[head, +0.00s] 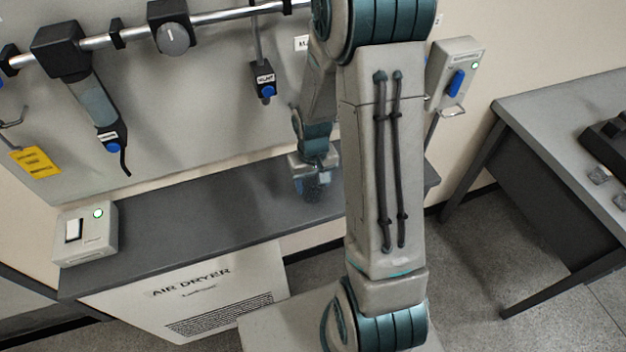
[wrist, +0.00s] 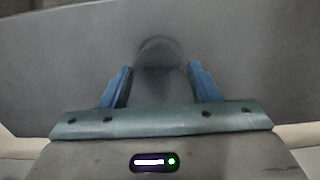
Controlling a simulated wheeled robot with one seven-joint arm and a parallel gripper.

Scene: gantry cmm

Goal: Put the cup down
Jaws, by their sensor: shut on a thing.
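My gripper (head: 311,178) is over the dark grey worktop (head: 215,203) in the head view, pointing down near the right part of that top. In the wrist view its two blue fingers (wrist: 160,85) stand on either side of a dark grey rounded thing, which I take to be the cup (wrist: 158,58). The cup's grey is close to that of the surface behind it, so its outline is faint. In the head view the cup is hard to make out at the fingers. I cannot tell whether its base touches the worktop.
A switch box (head: 84,233) with a green light stands at the worktop's left end. A rail (head: 215,16) with hanging tools runs along the back panel. A wall box with a blue switch (head: 457,82) is to the right. The worktop's middle is bare.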

